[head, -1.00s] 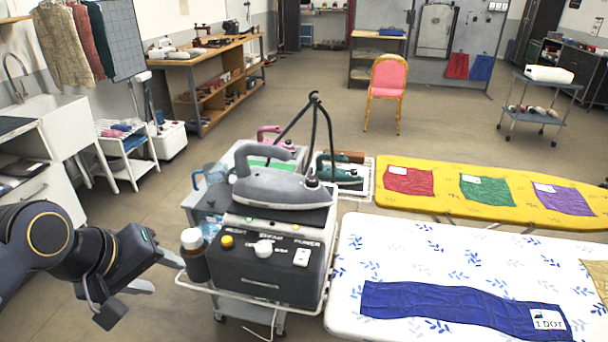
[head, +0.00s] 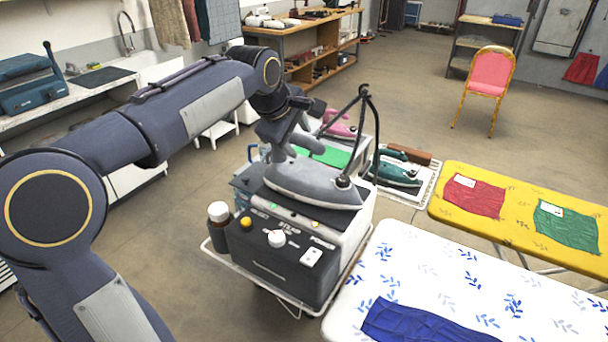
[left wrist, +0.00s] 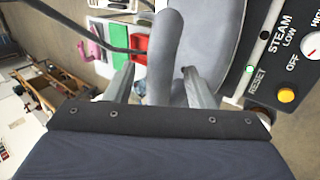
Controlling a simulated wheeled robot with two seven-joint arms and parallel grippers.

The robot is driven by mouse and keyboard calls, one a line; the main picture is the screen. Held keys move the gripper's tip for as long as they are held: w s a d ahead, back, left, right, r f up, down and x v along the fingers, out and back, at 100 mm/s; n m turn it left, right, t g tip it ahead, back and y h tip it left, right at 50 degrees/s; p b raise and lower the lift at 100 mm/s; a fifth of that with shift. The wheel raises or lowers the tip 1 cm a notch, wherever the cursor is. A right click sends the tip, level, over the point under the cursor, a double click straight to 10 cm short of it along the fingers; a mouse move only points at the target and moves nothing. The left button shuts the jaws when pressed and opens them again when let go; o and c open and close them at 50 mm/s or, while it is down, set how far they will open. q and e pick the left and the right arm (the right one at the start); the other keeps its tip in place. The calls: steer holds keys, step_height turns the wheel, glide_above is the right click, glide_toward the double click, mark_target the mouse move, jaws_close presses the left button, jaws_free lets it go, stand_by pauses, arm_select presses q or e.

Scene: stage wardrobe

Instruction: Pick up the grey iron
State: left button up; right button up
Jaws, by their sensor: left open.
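The grey iron (head: 312,187) rests flat on top of the black and white steam station, with a dark hose rising from its rear. My left gripper (head: 286,136) is at the iron's handle, coming from above and behind it. In the left wrist view the grey handle (left wrist: 168,62) lies between the two fingers of the open left gripper (left wrist: 157,84), with gaps visible on either side. My gripper partly hides the handle in the head view. My right gripper is not in view.
The steam station (head: 280,262) stands on a white-railed cart beside a brown bottle (head: 219,226). A teal iron (head: 398,172) and a pink iron (head: 338,128) stand behind. A white patterned ironing board (head: 440,275) and a yellow one (head: 520,190) lie right.

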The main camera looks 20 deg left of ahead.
arm_select(q)
steer(key=shift+x, duration=0.9)
steer(key=shift+c, duration=0.2)
steer(key=c, duration=1)
steer(key=shift+r, duration=0.2)
jaws_close()
steer(key=shift+r, duration=0.15)
